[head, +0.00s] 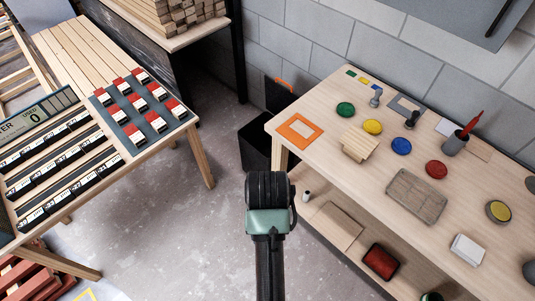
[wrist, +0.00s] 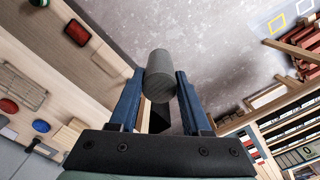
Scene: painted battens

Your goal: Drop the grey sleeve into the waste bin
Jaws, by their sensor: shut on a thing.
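My gripper (wrist: 160,88) is shut on the grey sleeve (wrist: 159,70), a short grey cylinder held between the blue fingers in the wrist view. The sleeve's far end sticks out beyond the fingertips. In the head view my arm hides the fingers and the sleeve. The black waste bin (head: 254,142) stands on the floor by the left end of the right bench, beyond my arm, partly hidden by the bench. A dark shape shows between the fingers in the wrist view; I cannot tell surely whether it is the bin.
The left table (head: 83,54) holds battens and red-and-white blocks. Clear concrete floor (head: 180,225) lies between them.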

